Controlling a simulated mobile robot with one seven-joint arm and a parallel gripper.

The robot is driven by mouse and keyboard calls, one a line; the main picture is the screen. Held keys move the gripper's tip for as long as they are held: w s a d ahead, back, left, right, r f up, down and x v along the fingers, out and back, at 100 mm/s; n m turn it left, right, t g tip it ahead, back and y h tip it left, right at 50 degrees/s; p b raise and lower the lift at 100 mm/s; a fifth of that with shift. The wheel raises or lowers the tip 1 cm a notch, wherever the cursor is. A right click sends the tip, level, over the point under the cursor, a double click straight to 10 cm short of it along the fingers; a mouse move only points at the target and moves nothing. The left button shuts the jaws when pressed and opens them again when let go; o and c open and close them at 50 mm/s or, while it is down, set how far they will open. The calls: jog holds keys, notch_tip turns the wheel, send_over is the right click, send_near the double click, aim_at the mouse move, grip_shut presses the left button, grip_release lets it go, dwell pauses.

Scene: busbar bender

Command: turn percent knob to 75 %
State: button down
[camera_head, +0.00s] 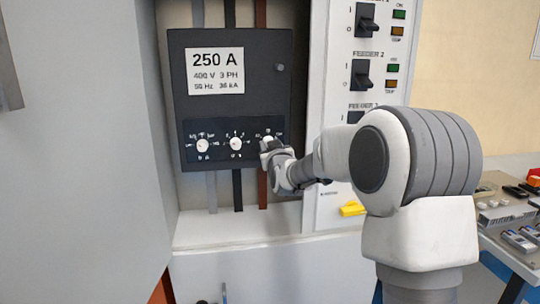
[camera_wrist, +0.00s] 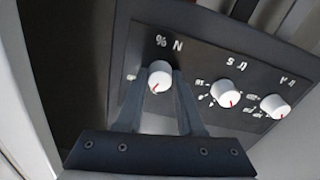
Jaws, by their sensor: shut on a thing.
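The percent knob (camera_wrist: 159,74) is white and round with a red pointer line, on the dark breaker panel (camera_head: 230,100). In the wrist view, tilted and upside down, "% N" stands by it and its red line points toward the bottom, slightly left. My gripper (camera_wrist: 160,80) is shut on this knob, one finger on each side. In the head view my gripper (camera_head: 270,148) is at the rightmost dial of the panel and covers most of that knob. Its scale is mostly hidden, so I cannot read the setting.
Two similar white knobs, the middle one (camera_head: 235,143) and the left one (camera_head: 202,146), share the panel's lower strip. Feeder switches (camera_head: 366,20) stand on the white panel to the right. A yellow object (camera_head: 352,209) lies below, and a cluttered table (camera_head: 505,215) stands at right.

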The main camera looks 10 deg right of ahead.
jog(key=shift+n+b, duration=1.45)
jog(key=shift+n, duration=0.75)
jog(key=c, duration=0.5)
grip_release()
jog(key=s+p, duration=0.1)
jog(key=s, duration=1.6)
jog(key=shift+s, duration=0.2)
